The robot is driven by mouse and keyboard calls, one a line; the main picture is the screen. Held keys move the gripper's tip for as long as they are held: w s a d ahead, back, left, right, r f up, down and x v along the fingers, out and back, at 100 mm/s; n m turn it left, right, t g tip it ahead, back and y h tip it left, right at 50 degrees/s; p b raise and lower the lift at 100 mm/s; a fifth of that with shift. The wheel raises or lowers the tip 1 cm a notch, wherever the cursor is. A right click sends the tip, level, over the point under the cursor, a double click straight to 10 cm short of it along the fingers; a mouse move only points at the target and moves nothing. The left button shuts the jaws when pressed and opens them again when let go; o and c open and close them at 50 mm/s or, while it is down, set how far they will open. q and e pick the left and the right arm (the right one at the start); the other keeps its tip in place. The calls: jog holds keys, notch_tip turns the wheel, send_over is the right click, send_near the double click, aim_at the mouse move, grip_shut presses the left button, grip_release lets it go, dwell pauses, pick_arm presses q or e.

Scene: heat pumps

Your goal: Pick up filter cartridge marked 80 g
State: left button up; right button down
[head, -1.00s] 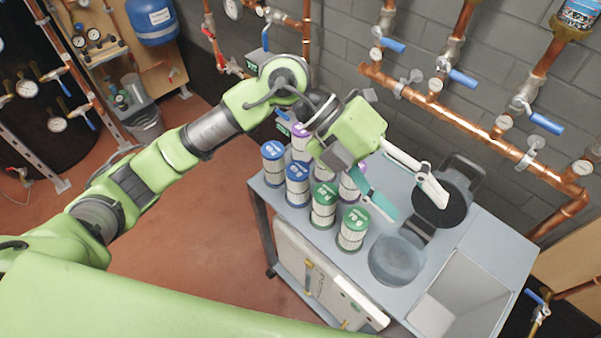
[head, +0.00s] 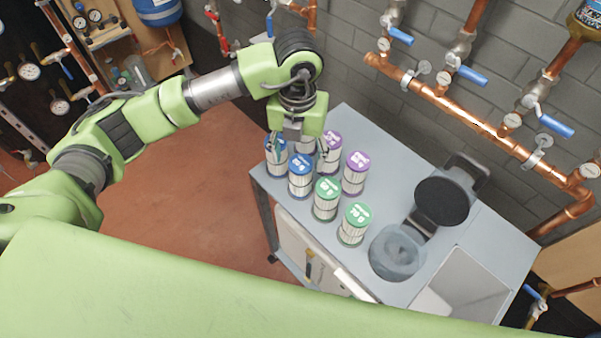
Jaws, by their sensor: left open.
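Several white pleated filter cartridges with coloured lids stand upright on a grey cart. There is a rear blue-lidded cartridge (head: 276,158), a front blue-lidded cartridge (head: 300,177), two green-lidded cartridges (head: 326,201) (head: 353,226) and purple-lidded cartridges (head: 355,174) (head: 331,153). The lid markings are too small to read surely, so I cannot tell which says 80 g. My left gripper (head: 299,150) is open, pointing down over the back-left of the group. Its fingers are spread near the rear blue lid and a purple lid. It partly hides the cartridges there. My right gripper is not in view.
On the cart (head: 400,300), a round clear container (head: 397,254) and a device with a black round pad (head: 441,202) stand right of the cartridges. A recessed tray (head: 467,284) lies at the right. Copper pipes with blue-handled valves (head: 465,75) run along the wall behind.

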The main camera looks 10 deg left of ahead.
aim_at(300, 163)
pick_arm(q)
jog(key=shift+d+f+p, duration=0.1)
jog(key=shift+f+p, duration=0.25)
jog(key=shift+f, duration=0.15)
notch_tip(300, 163, down, 4)
jog(key=shift+w+d+r+p, duration=0.1)
jog(key=shift+w+r+p, duration=0.05)
jog(key=shift+p, duration=0.6)
jog(key=shift+f, duration=0.45)
jog(key=shift+c, duration=0.5)
jog(key=c, duration=1.2)
